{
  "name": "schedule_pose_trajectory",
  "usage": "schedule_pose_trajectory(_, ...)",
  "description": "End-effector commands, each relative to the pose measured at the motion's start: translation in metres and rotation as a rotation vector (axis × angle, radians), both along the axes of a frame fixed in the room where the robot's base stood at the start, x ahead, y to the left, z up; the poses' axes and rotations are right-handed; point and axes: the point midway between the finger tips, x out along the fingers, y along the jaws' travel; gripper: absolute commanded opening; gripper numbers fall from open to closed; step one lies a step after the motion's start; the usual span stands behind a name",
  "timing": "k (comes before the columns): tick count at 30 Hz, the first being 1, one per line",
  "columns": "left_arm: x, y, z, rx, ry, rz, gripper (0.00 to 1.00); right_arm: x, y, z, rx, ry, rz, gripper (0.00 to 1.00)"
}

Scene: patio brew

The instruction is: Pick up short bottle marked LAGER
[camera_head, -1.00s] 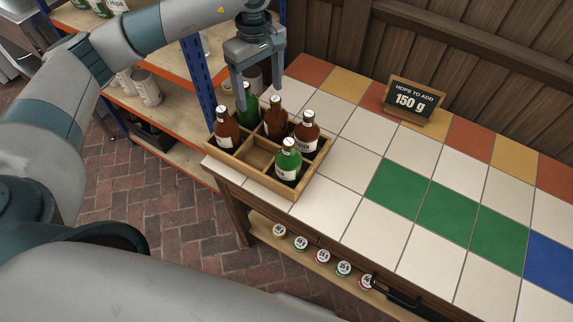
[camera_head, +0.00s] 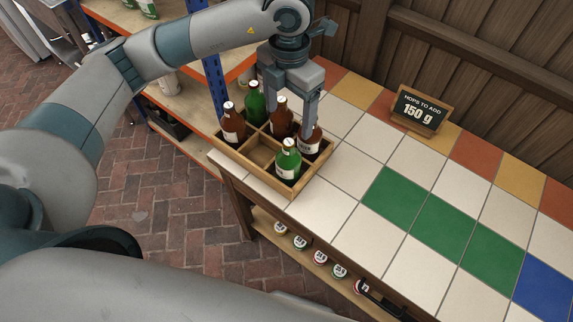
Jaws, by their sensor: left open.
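A wooden crate (camera_head: 233,157) with compartments stands on the tiled counter and holds several bottles. Brown bottles stand at its left (camera_head: 232,123), its middle (camera_head: 281,118) and its right (camera_head: 310,138). Green bottles stand at its back (camera_head: 255,103) and front (camera_head: 288,161). The bottle labels are too small to read, so I cannot tell which is marked LAGER. My left gripper (camera_head: 289,122) is open, pointing down over the back right of the crate. Its fingers are around or just beside the middle brown bottle, and one finger partly covers the right brown bottle. My right gripper is not in view.
A sign reading "HOPS TO ADD 150 g" (camera_head: 419,109) stands at the back of the counter. The tiled counter (camera_head: 400,240) right of the crate is clear. A shelf with a blue post (camera_head: 215,84) is behind the crate.

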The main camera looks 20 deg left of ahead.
Motion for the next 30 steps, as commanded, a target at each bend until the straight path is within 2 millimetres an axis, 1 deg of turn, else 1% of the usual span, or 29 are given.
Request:
schedule_pose_trajectory(3, -0.005, -0.007, 0.003, -0.001, -0.003, 0.102, 0.75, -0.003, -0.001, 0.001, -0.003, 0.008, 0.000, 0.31)
schedule_pose_trajectory(7, -0.007, -0.010, 0.004, 0.000, -0.004, 0.161, 0.75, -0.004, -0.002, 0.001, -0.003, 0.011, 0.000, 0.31)
schedule_pose_trajectory(20, -0.007, -0.010, 0.002, 0.000, -0.003, 0.171, 0.75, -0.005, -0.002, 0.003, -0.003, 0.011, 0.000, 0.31)
schedule_pose_trajectory(23, -0.007, -0.010, -0.003, 0.002, -0.003, 0.172, 0.75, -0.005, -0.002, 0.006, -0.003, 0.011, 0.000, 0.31)
schedule_pose_trajectory(26, -0.007, -0.010, -0.014, 0.002, -0.001, 0.173, 0.75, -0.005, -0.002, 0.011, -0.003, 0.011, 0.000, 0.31)
schedule_pose_trajectory(30, -0.008, -0.010, -0.036, 0.001, 0.001, 0.172, 0.75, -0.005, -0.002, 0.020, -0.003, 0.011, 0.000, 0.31)
